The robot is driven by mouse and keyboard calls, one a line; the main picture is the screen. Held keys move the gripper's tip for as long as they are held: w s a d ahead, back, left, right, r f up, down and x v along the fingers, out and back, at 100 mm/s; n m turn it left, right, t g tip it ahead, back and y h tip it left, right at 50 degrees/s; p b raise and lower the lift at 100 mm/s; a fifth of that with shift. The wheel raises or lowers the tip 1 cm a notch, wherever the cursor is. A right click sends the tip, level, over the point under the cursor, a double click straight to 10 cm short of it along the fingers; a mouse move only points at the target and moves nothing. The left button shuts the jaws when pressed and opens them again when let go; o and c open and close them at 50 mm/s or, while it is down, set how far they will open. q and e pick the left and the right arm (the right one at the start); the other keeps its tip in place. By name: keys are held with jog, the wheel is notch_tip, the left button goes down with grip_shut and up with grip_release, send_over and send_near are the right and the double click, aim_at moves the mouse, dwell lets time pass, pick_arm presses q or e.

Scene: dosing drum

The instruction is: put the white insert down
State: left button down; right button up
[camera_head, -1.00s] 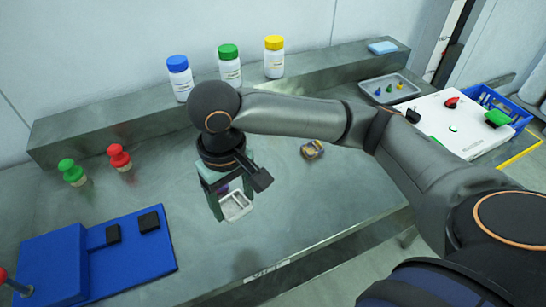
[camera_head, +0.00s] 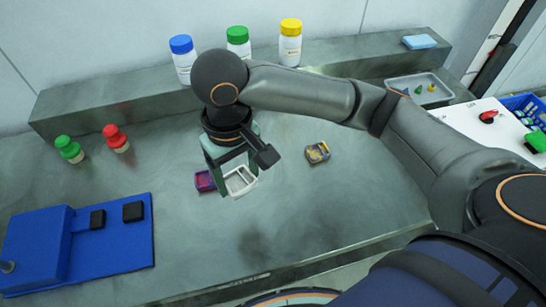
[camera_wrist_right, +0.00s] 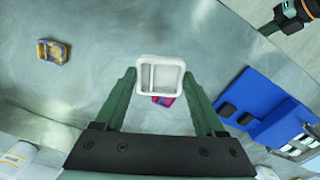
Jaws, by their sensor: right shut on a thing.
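The white insert (camera_head: 240,182) is a small open tray with a divider. My right gripper (camera_wrist_right: 160,76) is shut on it, with one finger on each side; the insert (camera_wrist_right: 148,76) also shows in the right wrist view. It points down over the bench (camera_head: 180,225); the gap beneath it is hard to judge. A purple-red tray (camera_head: 204,181) lies just left of the insert in the head view and is partly hidden behind it in the wrist view (camera_wrist_right: 163,101).
Bottles stand on the back ledge (camera_head: 110,105). The bench front of the gripper is clear.

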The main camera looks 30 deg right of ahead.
jog(key=shift+w+d, duration=0.1)
jog(key=shift+d, duration=0.1)
jog(key=w+d+f, duration=0.2)
jog(key=d+f, duration=0.1)
jog(key=w+d+f+b, duration=0.1)
jog(key=w+d+f, duration=0.1)
jog(key=w+d, duration=0.1)
jog(key=w+d+f, duration=0.3)
jog(key=shift+w+d+f+b, duration=0.15)
jog(key=shift+d+f+b, duration=0.15)
jog(key=shift+d, duration=0.05)
jog(key=shift+w+d+f, duration=0.3)
jog(key=shift+d+f, duration=0.05)
jog(key=shift+f, duration=0.15)
pick_arm(q)
jog(key=shift+d+f, duration=0.35)
jog(key=shift+f, duration=0.55)
pick_arm(e)
jog(key=shift+w+d+f, duration=0.1)
jog(key=shift+f, duration=1.6)
jog(key=o, duration=1.5)
jog(key=shift+f, duration=0.15)
jog(key=shift+c, duration=0.2)
pick_arm(q)
jog(key=shift+r, duration=0.1)
